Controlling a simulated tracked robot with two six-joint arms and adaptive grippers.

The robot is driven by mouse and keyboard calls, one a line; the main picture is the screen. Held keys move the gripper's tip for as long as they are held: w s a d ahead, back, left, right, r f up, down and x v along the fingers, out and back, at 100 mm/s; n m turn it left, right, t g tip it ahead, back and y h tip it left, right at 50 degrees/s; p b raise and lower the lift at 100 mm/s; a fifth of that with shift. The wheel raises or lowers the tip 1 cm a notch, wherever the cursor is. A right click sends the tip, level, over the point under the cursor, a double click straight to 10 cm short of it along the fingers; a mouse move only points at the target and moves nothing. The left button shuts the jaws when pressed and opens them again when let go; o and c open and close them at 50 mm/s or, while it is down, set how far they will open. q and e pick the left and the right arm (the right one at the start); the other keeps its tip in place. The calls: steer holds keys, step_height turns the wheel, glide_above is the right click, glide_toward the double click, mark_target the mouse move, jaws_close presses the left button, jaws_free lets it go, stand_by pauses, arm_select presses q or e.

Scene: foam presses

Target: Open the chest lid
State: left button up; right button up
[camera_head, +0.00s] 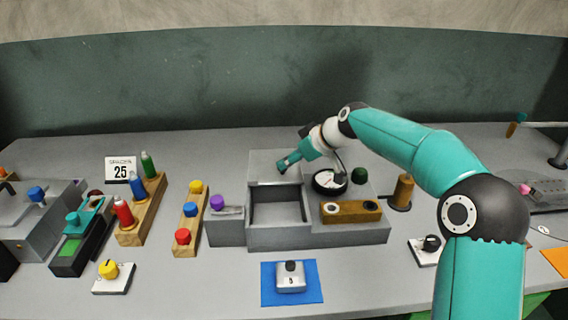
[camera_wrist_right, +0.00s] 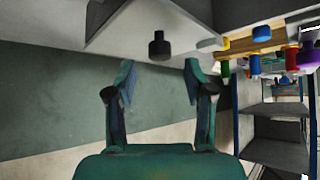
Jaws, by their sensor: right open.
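The grey chest (camera_head: 280,239) stands in the middle of the table with its front compartment uncovered. A grey panel (camera_head: 262,168), which looks like its lid, is raised at the back of that opening. In the right wrist view a black knob (camera_wrist_right: 159,47) sticks out from a grey panel (camera_wrist_right: 125,22), seemingly the lid. My right gripper (camera_head: 284,168) is by the raised panel in the head view. In the right wrist view its fingers (camera_wrist_right: 159,78) are spread and empty, with the knob just beyond the tips, apart from them. My left gripper is not in view.
A purple-knobbed box (camera_head: 226,226) stands close on the left. A small box (camera_head: 290,277) on a blue mat (camera_head: 268,297) lies in front.

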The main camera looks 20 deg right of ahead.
steer(key=v, duration=0.7)
steer(key=shift+s, duration=0.15)
